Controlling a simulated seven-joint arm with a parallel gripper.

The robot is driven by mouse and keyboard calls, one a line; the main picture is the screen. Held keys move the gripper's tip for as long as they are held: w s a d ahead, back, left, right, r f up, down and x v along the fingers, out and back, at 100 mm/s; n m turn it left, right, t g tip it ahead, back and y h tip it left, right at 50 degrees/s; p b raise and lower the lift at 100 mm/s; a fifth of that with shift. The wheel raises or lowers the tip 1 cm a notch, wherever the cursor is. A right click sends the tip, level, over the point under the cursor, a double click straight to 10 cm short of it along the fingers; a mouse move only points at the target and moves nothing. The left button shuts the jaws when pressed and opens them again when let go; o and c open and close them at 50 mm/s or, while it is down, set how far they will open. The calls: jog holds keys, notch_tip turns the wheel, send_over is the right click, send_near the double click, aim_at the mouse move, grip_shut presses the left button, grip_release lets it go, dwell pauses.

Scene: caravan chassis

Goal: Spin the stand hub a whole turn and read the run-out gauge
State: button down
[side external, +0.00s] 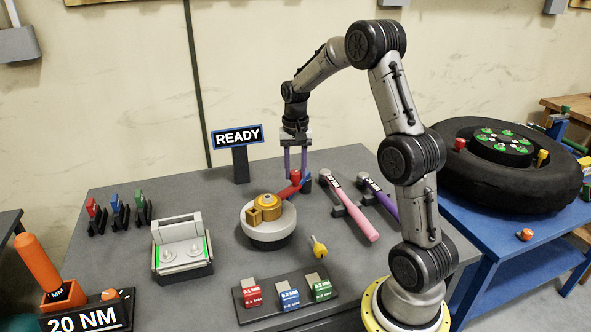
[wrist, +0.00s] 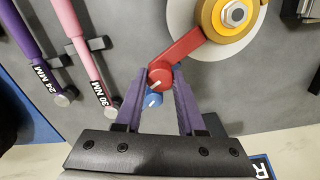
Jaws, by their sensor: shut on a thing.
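The stand hub is a gold piece on a round white disc (side external: 264,234) at the middle of the bench. In the wrist view its gold ring and steel nut (wrist: 235,14) show at the top right. A red crank arm (wrist: 182,52) runs out from the hub to a round end. My gripper (side external: 295,175) points down at that end, its purple fingers on either side and shut on it. The fingers also show in the wrist view (wrist: 158,88). A blue knob (wrist: 153,99) sits beside the red end, between the fingers. I cannot identify a run-out gauge or reading for certain.
A READY sign (side external: 238,136) stands behind the hub. Pink (side external: 355,210) and purple (side external: 379,199) wrenches lie to its right. A grey two-dial box (side external: 182,248), a yellow-headed tool (side external: 318,246) and a block rack (side external: 287,294) are nearby. A tyre (side external: 470,185) lies on the blue table.

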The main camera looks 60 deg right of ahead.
dwell(0.8)
jog(key=s+a+m, duration=0.7)
jog(key=s+m, duration=0.1)
jog(key=m, duration=0.3)
jog(key=w+a+m, duration=0.3)
jog(key=a+m, duration=0.8)
jog(key=m, duration=0.2)
jog(key=shift+a, duration=0.25)
jog(key=shift+w+r, duration=0.1)
jog(key=shift+w, duration=0.05)
jog(key=c, duration=0.5)
grip_release()
